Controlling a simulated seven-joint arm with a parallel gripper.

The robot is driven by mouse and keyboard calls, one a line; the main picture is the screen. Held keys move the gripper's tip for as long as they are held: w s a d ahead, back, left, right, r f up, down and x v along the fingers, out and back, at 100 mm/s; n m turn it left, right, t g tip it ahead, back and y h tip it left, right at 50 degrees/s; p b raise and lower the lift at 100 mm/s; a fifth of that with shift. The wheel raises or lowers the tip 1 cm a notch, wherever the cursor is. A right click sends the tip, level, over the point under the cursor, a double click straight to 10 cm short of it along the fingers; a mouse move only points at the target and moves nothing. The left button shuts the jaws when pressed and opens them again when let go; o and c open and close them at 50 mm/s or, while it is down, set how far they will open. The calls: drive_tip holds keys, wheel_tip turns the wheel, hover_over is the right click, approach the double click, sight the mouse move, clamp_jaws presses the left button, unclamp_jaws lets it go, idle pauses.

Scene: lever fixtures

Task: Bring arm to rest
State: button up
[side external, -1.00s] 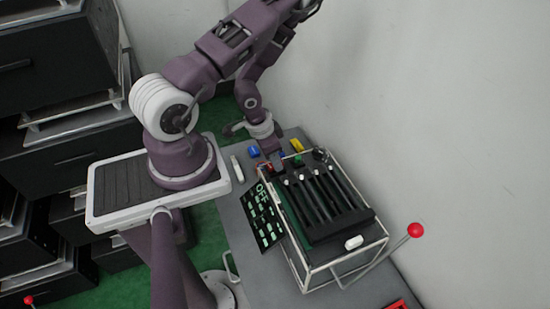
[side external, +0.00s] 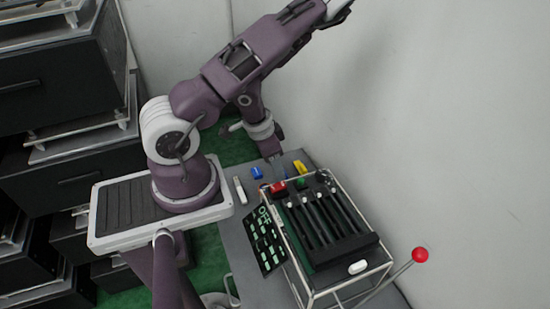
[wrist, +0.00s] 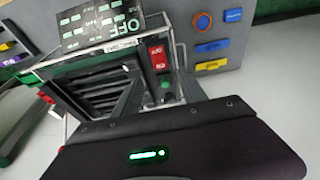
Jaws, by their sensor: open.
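My gripper (side external: 277,170) points down at the far end of the lever fixture, close to a red switch (side external: 278,187). In the wrist view my gripper's fingers (wrist: 158,92) are apart with nothing seen between them. The fixture is a white-framed box (side external: 366,240) holding several dark sliding levers with white tips. A dark panel marked OFF (side external: 265,240) leans on its left side, and this panel also shows in the wrist view (wrist: 100,22). The red switch is near the fingers in the wrist view (wrist: 157,55). I cannot tell whether the fingers touch anything.
A long lever with a red ball (side external: 420,255) sticks out at the fixture's right. Blue (side external: 257,173) and yellow (side external: 300,167) parts and a white stick (side external: 240,190) are on the grey table (side external: 235,235). Dark drawers (side external: 60,100) stand at left; a wall is at right.

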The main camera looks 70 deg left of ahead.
drive_tip(key=shift+r, duration=1.45)
drive_tip(key=w+d+r+n+t+y, duration=0.1)
drive_tip(key=w+r+y, duration=0.15)
drive_tip(key=r, duration=0.55)
drive_tip(key=w+r+n+t+y, duration=0.1)
drive_tip(key=w+r+t, duration=0.15)
drive_tip(key=r, duration=0.65)
drive_tip(key=s+d+r+m+h, duration=0.1)
drive_tip(key=s+d+r, duration=0.4)
drive_tip(key=s+d, duration=0.1)
drive_tip(key=s+d+r+m+h, duration=0.1)
drive_tip(key=s+d+r+h, duration=0.1)
drive_tip(key=s+d+r, duration=0.2)
drive_tip(key=s+d+g, duration=0.1)
drive_tip(key=s+d, duration=0.1)
drive_tip(key=d, duration=0.2)
drive_tip(key=shift+s+d+r, duration=0.2)
drive_tip(key=shift+s+r, duration=0.1)
drive_tip(key=shift+r, duration=0.1)
